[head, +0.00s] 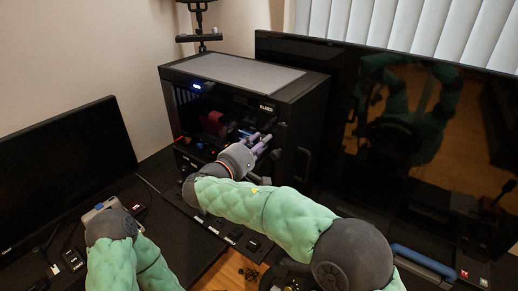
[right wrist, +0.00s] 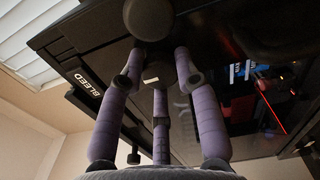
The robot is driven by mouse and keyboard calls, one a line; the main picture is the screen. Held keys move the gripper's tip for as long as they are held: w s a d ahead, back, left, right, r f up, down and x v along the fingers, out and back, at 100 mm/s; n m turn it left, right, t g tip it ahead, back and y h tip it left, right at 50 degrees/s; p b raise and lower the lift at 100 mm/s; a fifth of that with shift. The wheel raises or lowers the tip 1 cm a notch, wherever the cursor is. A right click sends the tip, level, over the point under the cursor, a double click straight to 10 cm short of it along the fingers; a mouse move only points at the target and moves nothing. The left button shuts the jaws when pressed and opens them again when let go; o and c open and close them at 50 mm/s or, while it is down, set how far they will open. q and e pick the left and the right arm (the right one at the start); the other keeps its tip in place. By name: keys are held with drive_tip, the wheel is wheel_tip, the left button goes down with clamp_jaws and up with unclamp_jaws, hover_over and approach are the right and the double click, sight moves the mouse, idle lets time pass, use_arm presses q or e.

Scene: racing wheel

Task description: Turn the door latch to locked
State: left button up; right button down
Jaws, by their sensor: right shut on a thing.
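The black case (head: 295,95) with a dark glass front stands at the back middle in the head view. My right gripper (head: 262,140) is at the right part of that front. In the right wrist view its purple fingers (right wrist: 158,62) are closed around a small dark part, which I take to be the door latch (right wrist: 151,68). The fingers and the dark background hide most of the latch, so its angle cannot be told. My left gripper (head: 103,206) is low at the left in the head view, away from the case; its fingers are too small to read.
A monitor (head: 70,165) stands at the left and a large dark screen (head: 420,130) at the right, close to the case. A dark round knob-like part (right wrist: 148,18) shows beyond the fingertips in the wrist view. Small items lie on the black desk.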

drive_tip(key=shift+d+r, duration=0.2)
drive_tip(key=shift+r, duration=0.1)
drive_tip(key=c, duration=1.2)
unclamp_jaws()
drive_tip(key=shift+o, duration=0.2)
drive_tip(key=shift+d+f, duration=0.1)
drive_tip(key=shift+f, duration=0.05)
drive_tip(key=shift+s+a, duration=0.15)
drive_tip(key=shift+a, duration=0.1)
drive_tip(key=v, duration=1.1)
drive_tip(key=shift+s, duration=0.3)
drive_tip(key=shift+a, duration=0.1)
